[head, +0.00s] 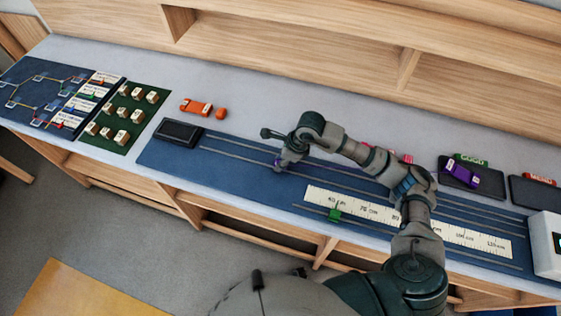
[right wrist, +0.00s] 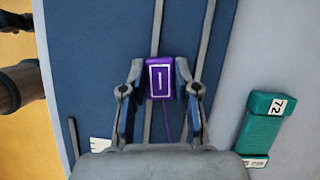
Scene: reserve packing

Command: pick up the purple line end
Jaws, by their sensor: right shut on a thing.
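The purple line end (right wrist: 159,80) is a small purple block with a white outlined rectangle and a short white bar on its face. In the right wrist view it sits between the two fingers of my right gripper (right wrist: 160,88), which is shut on it. A thin purple line runs from it back toward the gripper's palm. In the head view my right gripper (head: 278,165) is low over the blue mat (head: 230,175), with only a speck of purple showing at its tip. I cannot tell whether the block still touches the mat. My left gripper is out of view.
A black tray (head: 180,132) lies at the mat's left end. An orange piece (head: 196,107) lies behind. A teal block (right wrist: 262,122) is right of my gripper in the wrist view.

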